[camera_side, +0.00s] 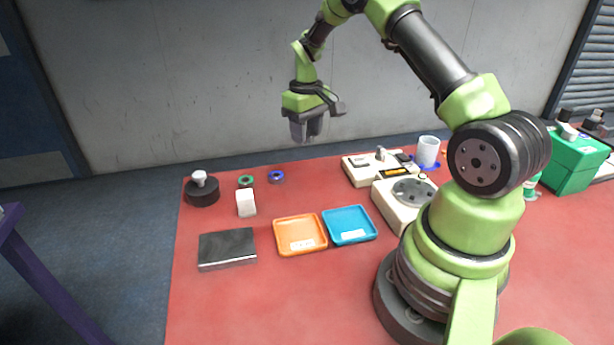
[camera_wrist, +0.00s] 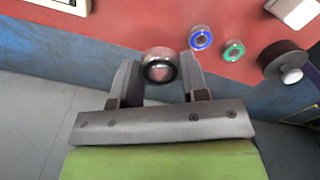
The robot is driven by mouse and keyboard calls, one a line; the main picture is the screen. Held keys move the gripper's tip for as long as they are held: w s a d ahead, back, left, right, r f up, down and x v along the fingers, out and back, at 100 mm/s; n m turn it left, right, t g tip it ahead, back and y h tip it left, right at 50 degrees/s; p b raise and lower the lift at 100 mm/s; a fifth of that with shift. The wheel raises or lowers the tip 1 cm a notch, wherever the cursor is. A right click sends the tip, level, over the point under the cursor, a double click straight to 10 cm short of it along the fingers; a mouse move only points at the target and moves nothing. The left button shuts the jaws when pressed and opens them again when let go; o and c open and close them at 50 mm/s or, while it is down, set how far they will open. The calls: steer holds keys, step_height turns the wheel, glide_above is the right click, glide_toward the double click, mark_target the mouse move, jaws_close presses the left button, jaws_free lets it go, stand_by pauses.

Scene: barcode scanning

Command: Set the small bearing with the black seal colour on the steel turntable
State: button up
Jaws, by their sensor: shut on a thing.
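My gripper (camera_side: 307,133) is raised above the back of the red table. In the wrist view my gripper (camera_wrist: 158,78) is shut on the bearing with the black seal (camera_wrist: 160,67), held between the fingertips with its ring face toward the camera. I cannot make out this bearing in the side view. The steel turntable (camera_side: 412,191) is a grey disc with holes on a beige unit, right of my gripper and lower. A blue-sealed bearing (camera_side: 277,177) and a green-sealed bearing (camera_side: 246,181) stand on the table; the wrist view shows the blue one (camera_wrist: 200,38) and green one (camera_wrist: 233,50).
An orange tray (camera_side: 300,249) and a blue tray (camera_side: 349,239) lie mid-table. A dark plate (camera_side: 227,264), a white block (camera_side: 246,209) and a black round piece with a knob (camera_side: 202,192) are left. A beige device (camera_side: 361,176) and white cup (camera_side: 427,151) stand behind the turntable.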

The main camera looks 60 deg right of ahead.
mark_target(308, 176)
steer(key=shift+d+f, duration=0.1)
steer(key=shift+d, duration=0.25)
step_height(308, 176, down, 10)
steer(key=shift+r, duration=0.2)
steer(key=shift+f, duration=0.15)
steer(key=o, duration=0.9)
steer(key=shift+f, duration=0.1)
